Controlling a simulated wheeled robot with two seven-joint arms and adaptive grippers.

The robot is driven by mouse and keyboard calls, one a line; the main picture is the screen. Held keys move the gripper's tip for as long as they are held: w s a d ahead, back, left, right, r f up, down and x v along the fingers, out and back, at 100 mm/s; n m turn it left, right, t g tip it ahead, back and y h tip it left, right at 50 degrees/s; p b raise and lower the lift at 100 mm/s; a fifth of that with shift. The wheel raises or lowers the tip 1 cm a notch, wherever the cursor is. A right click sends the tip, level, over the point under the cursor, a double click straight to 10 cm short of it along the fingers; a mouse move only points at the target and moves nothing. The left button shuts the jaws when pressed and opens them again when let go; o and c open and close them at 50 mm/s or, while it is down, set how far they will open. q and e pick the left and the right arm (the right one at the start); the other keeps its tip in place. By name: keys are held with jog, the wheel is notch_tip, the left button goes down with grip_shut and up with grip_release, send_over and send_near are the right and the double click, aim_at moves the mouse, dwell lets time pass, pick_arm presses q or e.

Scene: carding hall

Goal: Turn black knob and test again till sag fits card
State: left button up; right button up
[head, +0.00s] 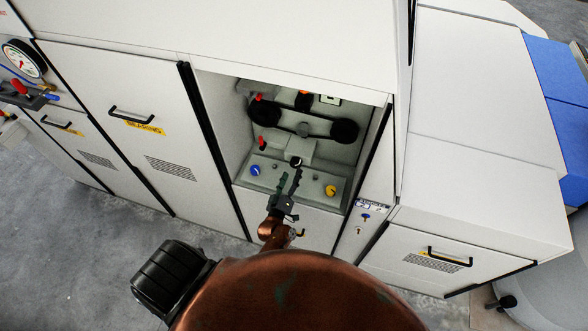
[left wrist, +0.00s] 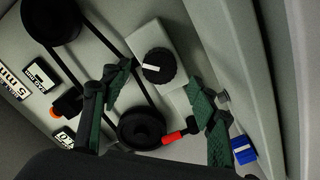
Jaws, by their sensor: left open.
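The black knob (head: 296,161) sits on a grey block inside the open machine bay, below the belt. In the left wrist view the ribbed knob (left wrist: 165,66) has a white pointer line toward the left of the picture. My left gripper (head: 286,180) is in front of the block, its fingers apart. In the left wrist view its green-padded fingers (left wrist: 160,80) stand on either side of the knob; contact cannot be told. The black belt (head: 303,117) runs between two pulleys. A small white card (head: 330,99) is at the back, its text unreadable. My right gripper is not in view.
A blue knob (head: 255,170) and a yellow knob (head: 330,190) flank the block on the shelf. A red handle (head: 262,143) stands left of it. Bay walls close in both sides. A gauge (head: 24,58) is far left.

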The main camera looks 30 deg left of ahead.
pick_arm(q)
jog(key=v, duration=0.7)
jog(key=shift+s+r, duration=0.1)
